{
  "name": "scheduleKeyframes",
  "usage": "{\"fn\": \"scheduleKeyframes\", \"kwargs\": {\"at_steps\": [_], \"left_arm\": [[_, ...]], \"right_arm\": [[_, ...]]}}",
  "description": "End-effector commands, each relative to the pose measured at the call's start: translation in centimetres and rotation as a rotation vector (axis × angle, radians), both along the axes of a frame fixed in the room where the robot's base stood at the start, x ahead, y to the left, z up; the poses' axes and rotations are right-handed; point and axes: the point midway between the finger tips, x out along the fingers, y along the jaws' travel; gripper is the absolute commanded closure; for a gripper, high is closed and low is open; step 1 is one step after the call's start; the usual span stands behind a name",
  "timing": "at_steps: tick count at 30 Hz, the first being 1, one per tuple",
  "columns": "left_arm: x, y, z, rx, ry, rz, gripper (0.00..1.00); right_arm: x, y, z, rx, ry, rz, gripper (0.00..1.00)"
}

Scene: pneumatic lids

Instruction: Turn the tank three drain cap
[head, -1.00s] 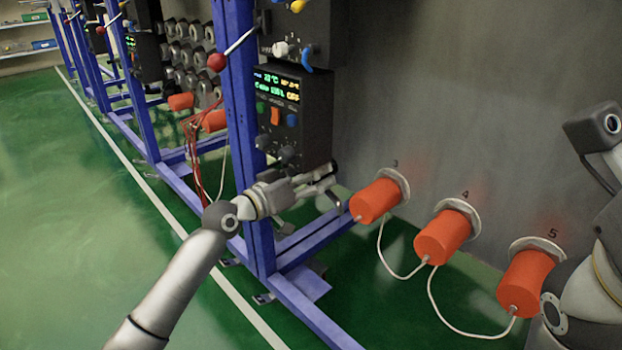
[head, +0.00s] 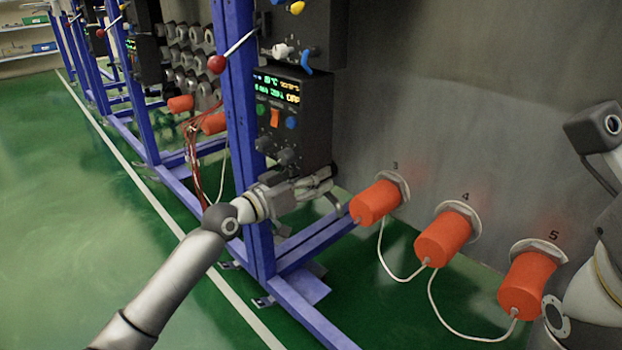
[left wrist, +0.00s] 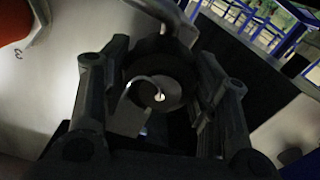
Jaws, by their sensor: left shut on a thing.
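The orange cylinder marked 3 (head: 376,202) sticks out of the grey tank wall, with a white cable at its end. My left gripper (head: 328,186) is just left of it, low beside the black control box. In the left wrist view, the two fingers of the gripper (left wrist: 155,95) stand on either side of a dark round cap (left wrist: 157,72), shut on it. A pale curved piece and a small bright spot show in front of the cap. In the head view, the gripper and box mostly hide this cap. My right gripper is not in view; only part of that arm shows.
Orange cylinders 4 (head: 443,238) and 5 (head: 526,284) follow to the right, with white cables hanging between them. A blue frame post (head: 238,120) and the control box (head: 292,118) stand close to my left arm. Green floor is free at left.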

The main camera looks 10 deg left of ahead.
Motion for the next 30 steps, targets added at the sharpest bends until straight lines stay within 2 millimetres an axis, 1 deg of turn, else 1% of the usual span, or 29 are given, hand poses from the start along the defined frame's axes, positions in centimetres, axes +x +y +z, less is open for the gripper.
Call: {"fn": "scheduleKeyframes", "kwargs": {"at_steps": [5, 6, 10, 11, 20, 23, 26, 30], "left_arm": [[0.0, 0.1, 0.0, 0.006, -0.002, 0.002, 0.69], [0.0, 0.1, 0.0, 0.006, -0.002, 0.002, 0.43], [0.0, 0.1, 0.0, 0.004, -0.001, 0.002, 0.26], [0.0, 0.0, 0.0, 0.004, -0.001, 0.002, 0.24], [0.0, 0.0, 0.0, 0.001, 0.000, 0.001, 0.24], [-0.4, 0.4, -0.1, 0.002, 0.001, 0.002, 0.24], [-1.4, 1.0, -0.1, 0.002, 0.002, 0.002, 0.24], [-3.8, 2.6, -0.2, 0.006, 0.002, 0.002, 0.24]], "right_arm": [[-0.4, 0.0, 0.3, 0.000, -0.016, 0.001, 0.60], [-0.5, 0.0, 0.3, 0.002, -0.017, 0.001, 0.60], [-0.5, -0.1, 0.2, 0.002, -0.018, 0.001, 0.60], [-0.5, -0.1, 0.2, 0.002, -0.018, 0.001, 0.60], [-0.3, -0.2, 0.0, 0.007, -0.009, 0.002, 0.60], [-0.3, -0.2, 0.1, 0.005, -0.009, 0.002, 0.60], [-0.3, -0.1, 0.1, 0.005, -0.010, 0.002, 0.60], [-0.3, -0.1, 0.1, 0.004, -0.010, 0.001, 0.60]]}}
